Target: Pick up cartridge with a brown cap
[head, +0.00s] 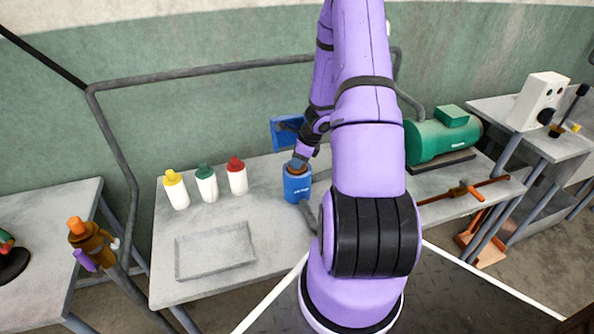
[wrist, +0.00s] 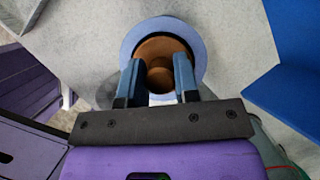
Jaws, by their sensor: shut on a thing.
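The cartridge (head: 297,188) is blue with a brown cap (head: 297,166). It stands upright on the grey table in the head view, below the end of my arm. In the wrist view its round blue rim (wrist: 134,36) surrounds the brown cap (wrist: 160,48). My gripper (wrist: 160,62) is over the cartridge, with one finger on each side of the cap, shut on it. The arm partly hides the fingers in the head view. I cannot tell whether the cartridge's base is off the table.
Bottles with yellow (head: 176,190), green (head: 206,184) and red (head: 237,177) caps stand to the left. A shallow grey tray (head: 214,252) lies at the front left. A blue panel (head: 287,133) is behind the cartridge. A green machine (head: 440,140) stands to the right.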

